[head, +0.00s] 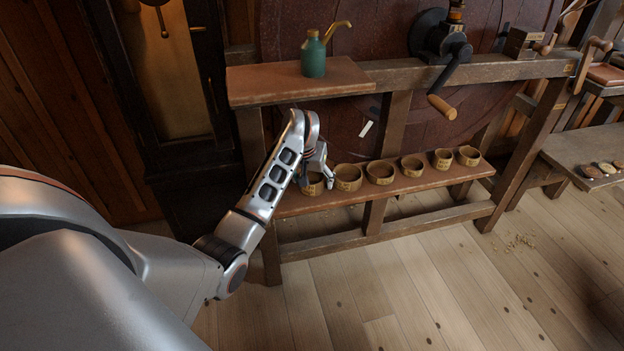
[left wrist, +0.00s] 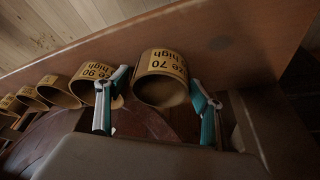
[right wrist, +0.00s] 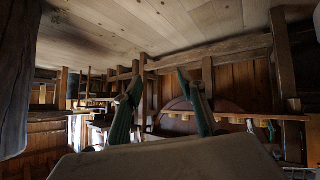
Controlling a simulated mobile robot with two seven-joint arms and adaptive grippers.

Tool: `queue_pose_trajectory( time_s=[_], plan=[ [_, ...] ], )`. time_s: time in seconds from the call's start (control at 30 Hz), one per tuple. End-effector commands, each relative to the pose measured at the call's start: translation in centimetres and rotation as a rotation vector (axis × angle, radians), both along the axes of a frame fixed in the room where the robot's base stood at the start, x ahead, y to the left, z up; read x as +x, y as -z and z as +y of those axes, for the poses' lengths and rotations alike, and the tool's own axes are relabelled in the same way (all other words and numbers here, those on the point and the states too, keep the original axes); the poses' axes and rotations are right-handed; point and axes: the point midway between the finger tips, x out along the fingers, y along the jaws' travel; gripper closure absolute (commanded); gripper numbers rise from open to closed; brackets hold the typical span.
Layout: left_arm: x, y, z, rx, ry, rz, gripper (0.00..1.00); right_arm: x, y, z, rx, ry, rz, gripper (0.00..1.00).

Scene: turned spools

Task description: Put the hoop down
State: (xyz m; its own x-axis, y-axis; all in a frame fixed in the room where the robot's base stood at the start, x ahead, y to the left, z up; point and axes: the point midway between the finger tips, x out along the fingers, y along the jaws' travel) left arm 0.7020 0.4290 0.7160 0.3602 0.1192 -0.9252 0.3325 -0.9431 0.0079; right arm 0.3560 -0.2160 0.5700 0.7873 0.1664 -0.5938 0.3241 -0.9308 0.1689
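Several tan, ring-shaped wooden hoops stand in a row on a low brown plank shelf (head: 418,185) in the head view. The leftmost hoop (head: 313,186) is partly hidden by my left gripper (head: 317,171). In the left wrist view this hoop (left wrist: 162,63) is marked "70 high" and appears to rest on the plank. The left gripper's fingers (left wrist: 159,80) are spread either side of it, with a gap visible on the left. A hoop marked "90 high" (left wrist: 93,78) is close beside the left finger. My right gripper (right wrist: 159,76) has its fingers apart with nothing between them.
A green oil can (head: 313,56) stands on the upper board (head: 270,88) above my left gripper. A black crank with a wooden handle (head: 442,106) juts out at the right. A side bench (head: 590,150) holds small round items.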

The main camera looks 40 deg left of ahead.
Motion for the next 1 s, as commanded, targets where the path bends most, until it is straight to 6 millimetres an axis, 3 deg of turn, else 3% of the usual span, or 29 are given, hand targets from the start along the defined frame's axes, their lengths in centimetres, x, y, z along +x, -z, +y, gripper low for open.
queue_pose_trajectory(
  time_s=[0.27,0.7,1.0],
  plan=[
    [0.0,-0.9,0.1,0.003,-0.001,-0.002,0.33,0.4,-0.8,0.0,0.001,0.0,-0.011,0.6],
    [-3.0,-9.0,-1.1,-0.001,-0.001,-0.007,0.33,0.8,-2.9,0.5,0.027,0.005,-0.024,0.6],
    [-4.3,-11.5,-1.4,0.0,-0.001,0.0,0.33,-0.2,-2.8,0.9,0.039,0.003,-0.004,0.6]
  ],
)
